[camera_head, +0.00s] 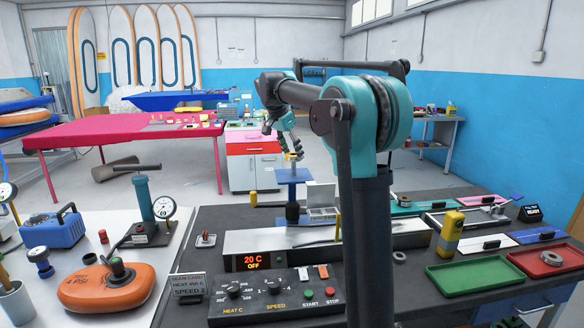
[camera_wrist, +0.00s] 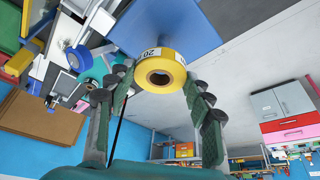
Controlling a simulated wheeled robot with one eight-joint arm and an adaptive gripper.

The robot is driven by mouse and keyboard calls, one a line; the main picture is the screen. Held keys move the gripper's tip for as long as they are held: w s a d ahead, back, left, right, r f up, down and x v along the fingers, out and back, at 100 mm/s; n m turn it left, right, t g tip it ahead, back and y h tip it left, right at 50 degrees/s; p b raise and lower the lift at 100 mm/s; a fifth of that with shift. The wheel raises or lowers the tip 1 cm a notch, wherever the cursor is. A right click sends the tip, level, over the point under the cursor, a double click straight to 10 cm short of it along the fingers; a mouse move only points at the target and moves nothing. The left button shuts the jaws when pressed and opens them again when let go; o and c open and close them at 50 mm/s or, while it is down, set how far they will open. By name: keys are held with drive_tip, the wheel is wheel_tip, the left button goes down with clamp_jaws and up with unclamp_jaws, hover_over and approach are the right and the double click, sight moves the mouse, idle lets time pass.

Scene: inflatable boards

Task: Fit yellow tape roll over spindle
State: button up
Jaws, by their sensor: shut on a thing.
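The yellow tape roll (camera_wrist: 151,54) has a brown core and a white label with black figures. In the wrist view it sits between the green fingers of my gripper (camera_wrist: 160,78), which is shut on it. In the head view my gripper (camera_head: 292,152) points down, with the small yellow roll (camera_head: 293,157) at its tips. A blue plate (camera_head: 293,175) on a dark stand lies just below; it fills the area behind the roll in the wrist view (camera_wrist: 178,28). I cannot make out a spindle for certain; the roll hides part of the plate.
The dark bench (camera_head: 420,268) carries a control box (camera_head: 275,298), a green tray (camera_head: 475,275) and a red tray (camera_head: 535,266). A red-and-white cabinet (camera_head: 253,170) stands behind.

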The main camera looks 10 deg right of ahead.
sight(292, 175)
drive_tip(key=shift+f, duration=2.8)
drive_tip(key=o, duration=1.1)
drive_tip(key=shift+f, duration=0.1)
drive_tip(key=shift+o, duration=0.2)
drive_tip(key=v, duration=1.2)
drive_tip(key=shift+s, duration=0.1)
